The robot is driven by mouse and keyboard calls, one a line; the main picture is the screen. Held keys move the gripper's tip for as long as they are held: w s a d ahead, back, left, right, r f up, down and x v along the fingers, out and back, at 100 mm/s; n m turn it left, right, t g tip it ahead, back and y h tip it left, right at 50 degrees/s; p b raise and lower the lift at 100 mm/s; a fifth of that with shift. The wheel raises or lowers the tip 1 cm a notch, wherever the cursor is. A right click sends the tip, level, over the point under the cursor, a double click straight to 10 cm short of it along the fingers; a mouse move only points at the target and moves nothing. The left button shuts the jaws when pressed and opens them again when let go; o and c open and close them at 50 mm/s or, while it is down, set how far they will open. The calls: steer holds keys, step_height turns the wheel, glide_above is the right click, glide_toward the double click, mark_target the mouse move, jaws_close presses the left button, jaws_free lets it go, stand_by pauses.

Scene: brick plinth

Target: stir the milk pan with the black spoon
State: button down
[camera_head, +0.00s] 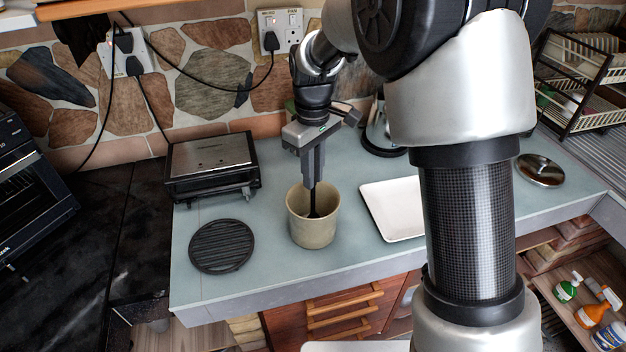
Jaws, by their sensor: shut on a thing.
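The milk pan looks like a deep beige pot (313,234), standing upright on the blue-grey counter near its front middle. My gripper (311,182) points down over the pot's mouth, its fingers shut on the black spoon (314,203). The spoon hangs roughly upright with its lower end inside the pot. The pot's wall hides the spoon's tip, so I cannot tell whether it touches the bottom. The pot's contents are not clear.
A round black trivet (222,246) lies left of the pot, and a silver-and-black grill (211,163) stands behind it. A white tray (392,208) lies close on the right. A lid (540,169) and a dish rack (585,75) are farther right.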

step_height(320, 180, up, 12)
steer(key=shift+r+p, duration=0.1)
steer(key=shift+p, duration=0.95)
step_height(320, 180, up, 2)
steer(key=shift+r+p, duration=0.15)
steer(key=shift+p, duration=0.8)
steer(key=shift+r+b, duration=0.3)
steer(key=shift+r, duration=0.45)
